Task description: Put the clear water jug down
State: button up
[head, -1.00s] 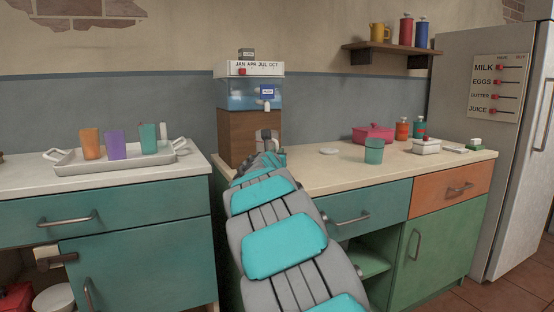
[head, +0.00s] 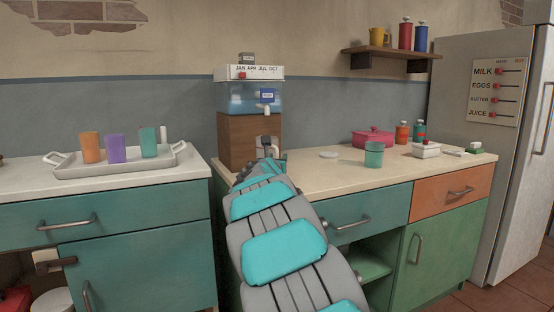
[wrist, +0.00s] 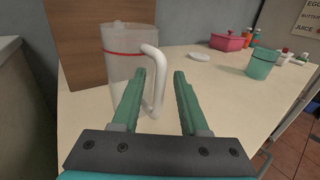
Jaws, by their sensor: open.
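The clear water jug (wrist: 122,55) stands upright on the pale counter at the left of the wrist view, in front of the brown wooden block. It has a red line around it and a white handle (wrist: 158,62) on its right. My gripper (wrist: 160,73) is open, with the handle between or just beyond its two green fingers; contact cannot be told. The left finger covers part of the jug's lower side. In the head view my arm hides most of the jug and gripper.
The water dispenser (head: 240,98) sits on the wooden block (head: 238,138) behind the jug. A teal cup (head: 374,155), a white lid (head: 328,155) and a pink pot (head: 373,138) are to the right. The counter's front right (head: 335,178) is clear.

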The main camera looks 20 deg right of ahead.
jog(key=shift+s+a+f+b, duration=0.1)
jog(key=shift+s+a+b, duration=0.25)
jog(key=shift+s, duration=0.25)
jog(key=b+v, duration=0.2)
jog(key=v, duration=0.8)
jog(key=shift+s+a, duration=0.15)
jog(key=shift+s, duration=0.1)
